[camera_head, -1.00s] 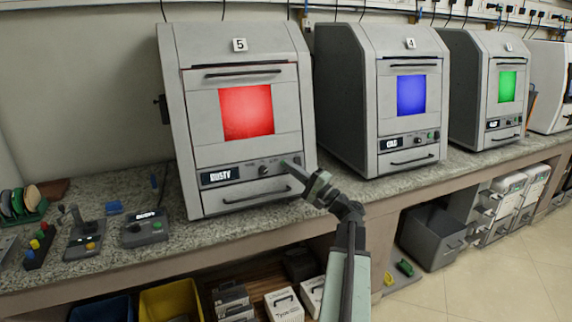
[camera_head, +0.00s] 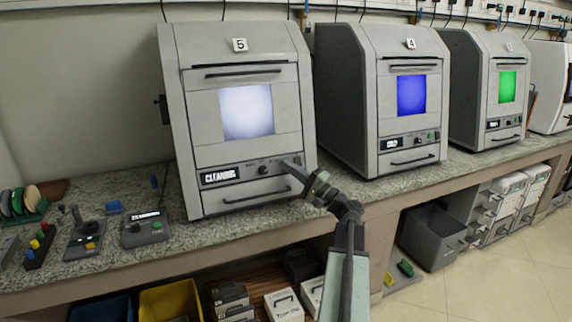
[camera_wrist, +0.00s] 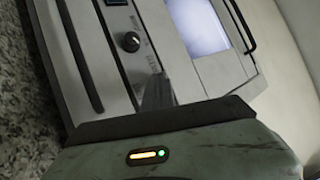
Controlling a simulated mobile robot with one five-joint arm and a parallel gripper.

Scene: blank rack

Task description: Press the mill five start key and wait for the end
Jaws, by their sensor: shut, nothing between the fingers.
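Mill five (camera_head: 244,160) is the grey box marked 5 on the bench, at centre left of the head view. Its window (camera_head: 246,112) glows pale white and its small display (camera_head: 220,175) appears to read CLEANING. A dark knob (camera_head: 263,170) sits right of the display; the knob also shows in the wrist view (camera_wrist: 130,41). My gripper (camera_head: 293,165) is shut, with its tips at the right part of the control panel. In the wrist view the fingers (camera_wrist: 158,92) reach the panel beside the knob. The start key is hidden behind the fingers, and I cannot tell whether they touch it.
Mill four (camera_head: 412,155) with a blue window stands to the right, and a mill with a green window (camera_head: 507,87) beyond it. A grey bin (camera_head: 433,237) is on the floor.

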